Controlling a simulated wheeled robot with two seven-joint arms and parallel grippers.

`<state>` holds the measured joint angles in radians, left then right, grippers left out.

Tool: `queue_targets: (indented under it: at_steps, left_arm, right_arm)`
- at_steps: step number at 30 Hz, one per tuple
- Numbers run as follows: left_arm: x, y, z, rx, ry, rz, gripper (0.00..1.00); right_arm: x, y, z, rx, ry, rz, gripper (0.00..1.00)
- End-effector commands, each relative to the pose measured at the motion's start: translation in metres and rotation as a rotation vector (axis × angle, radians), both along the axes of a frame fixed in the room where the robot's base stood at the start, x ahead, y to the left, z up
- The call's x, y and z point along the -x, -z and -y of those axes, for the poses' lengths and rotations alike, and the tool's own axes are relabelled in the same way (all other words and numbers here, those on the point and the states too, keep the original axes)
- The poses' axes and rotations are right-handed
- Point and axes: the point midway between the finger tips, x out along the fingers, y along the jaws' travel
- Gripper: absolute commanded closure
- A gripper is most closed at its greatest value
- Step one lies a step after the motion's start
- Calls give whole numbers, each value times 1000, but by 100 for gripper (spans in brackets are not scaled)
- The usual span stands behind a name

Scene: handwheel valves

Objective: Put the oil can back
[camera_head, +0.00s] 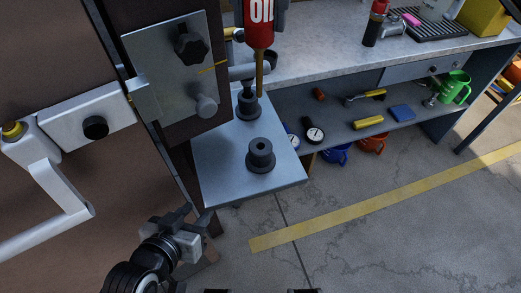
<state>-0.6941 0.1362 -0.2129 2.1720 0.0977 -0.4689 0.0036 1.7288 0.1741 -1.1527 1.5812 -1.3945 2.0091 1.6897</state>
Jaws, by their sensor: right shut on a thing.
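The red oil can (258,12) with white lettering is at the top edge of the head view, its upper part cut off. Its thin brownish spout (260,72) points down, with the tip close to the rear black fitting (248,104) on a grey plate (222,172); I cannot tell if they touch. My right gripper (279,14) is shut on the can, with only grey parts showing beside it. My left gripper (190,226) is at the lower left, below the plate and apart from the can; its finger gap is unclear.
A front black fitting (260,156) stands on the plate.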

Motion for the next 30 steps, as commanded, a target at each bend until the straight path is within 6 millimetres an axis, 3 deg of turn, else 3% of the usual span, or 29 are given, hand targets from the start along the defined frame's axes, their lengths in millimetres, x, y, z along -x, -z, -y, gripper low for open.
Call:
queue_targets:
  at_steps: [7, 10, 21, 25, 30]
  left_arm:
    - [1, 0, 0, 1, -1, -1, 64]
    - [1, 1, 0, 1, -1, -1, 64]
    - [0, 0, 0, 5, -2, 3, 64]
    - [-2, -1, 0, 5, -2, 7, 64]
    - [-4, -2, 0, 5, -2, 12, 64]
  right_arm:
    - [0, 0, 0, 0, 1, 0, 94]
    - [0, 9, 0, 1, 0, -2, 94]
    - [1, 101, 1, 1, 0, -6, 94]
    - [1, 124, 1, -1, -1, -3, 94]
    - [0, 136, 0, -1, 0, -1, 94]
